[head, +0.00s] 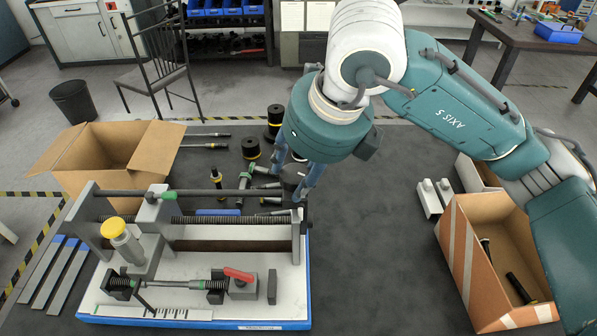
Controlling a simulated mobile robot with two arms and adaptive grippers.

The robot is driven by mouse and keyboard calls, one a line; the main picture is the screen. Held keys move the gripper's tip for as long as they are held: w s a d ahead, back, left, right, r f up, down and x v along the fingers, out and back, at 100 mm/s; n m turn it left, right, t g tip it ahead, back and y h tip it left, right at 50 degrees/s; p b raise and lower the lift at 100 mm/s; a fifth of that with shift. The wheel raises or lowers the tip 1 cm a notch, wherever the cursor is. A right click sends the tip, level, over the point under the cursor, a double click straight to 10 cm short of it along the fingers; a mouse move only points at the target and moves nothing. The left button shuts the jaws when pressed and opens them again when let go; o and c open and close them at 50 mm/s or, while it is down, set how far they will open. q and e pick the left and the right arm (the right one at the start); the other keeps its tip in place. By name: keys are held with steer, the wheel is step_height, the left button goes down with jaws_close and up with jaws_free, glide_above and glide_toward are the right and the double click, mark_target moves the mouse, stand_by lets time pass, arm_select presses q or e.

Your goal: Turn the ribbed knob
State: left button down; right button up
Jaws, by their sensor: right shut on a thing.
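The tensile frame (168,246) lies on a white board with a blue edge at the lower left. A threaded screw (235,219) runs across it to an upright plate at its right end. My right gripper (288,184) points down near that end, its blue-grey fingers shut on a dark round thing, which I take as the ribbed knob (293,172). The hand and fingers hide part of the knob, so its ribs cannot be made out. My left gripper is not in view.
An open cardboard box (98,158) stands behind the frame at the left. A striped box (462,262) with dark parts stands at the right. Black discs, rods and other loose parts lie behind the frame. The dark mat between the frame and the striped box is clear.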

steer(key=shift+w+a+r, duration=0.1)
steer(key=shift+w+r, duration=0.15)
steer(key=shift+r, duration=0.15)
steer(key=o, duration=1)
steer(key=shift+o, duration=0.7)
steer(key=shift+f, duration=0.15)
steer(key=v, duration=1.2)
steer(key=shift+s, duration=0.15)
